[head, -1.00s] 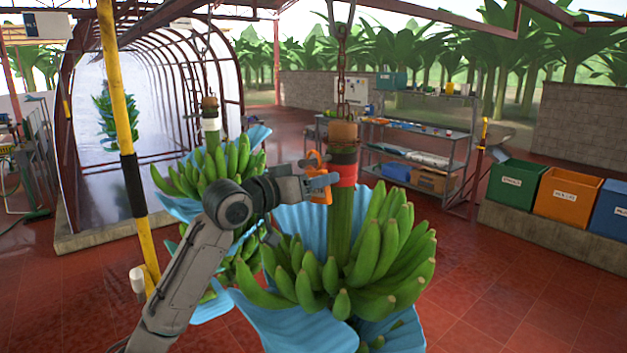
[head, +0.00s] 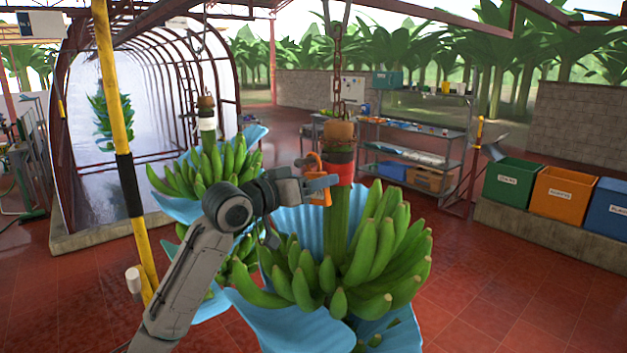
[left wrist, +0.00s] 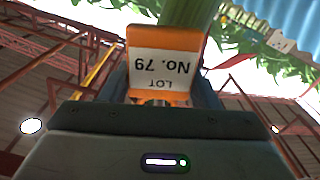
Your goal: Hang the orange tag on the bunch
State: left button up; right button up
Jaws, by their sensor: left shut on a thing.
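The orange tag (head: 318,180) is held in my left gripper (head: 322,183), beside the stem of the near bunch. In the left wrist view the tag (left wrist: 160,62) shows a white label reading "LOT No. 79", upside down. The near bunch (head: 375,250) of green bananas hangs from a chain, with a blue cover around its lower part. Its stem (head: 337,215) has a red band (head: 345,174) just right of the tag. I cannot tell whether the tag touches the stem. My right gripper is not in view.
A second bunch (head: 205,170) hangs behind to the left. A yellow and black pole (head: 120,130) stands at the left. A metal shelf (head: 420,150) and green, orange and blue bins (head: 565,195) stand at the right. The red floor between is clear.

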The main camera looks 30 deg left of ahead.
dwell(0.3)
pick_arm(q)
jog(key=o, duration=1.2)
jog(key=b+v, duration=0.8)
jog(key=v, duration=0.2)
jog(key=shift+s+a, duration=0.15)
jog(key=shift+s, duration=0.25)
jog(key=shift+f, duration=0.1)
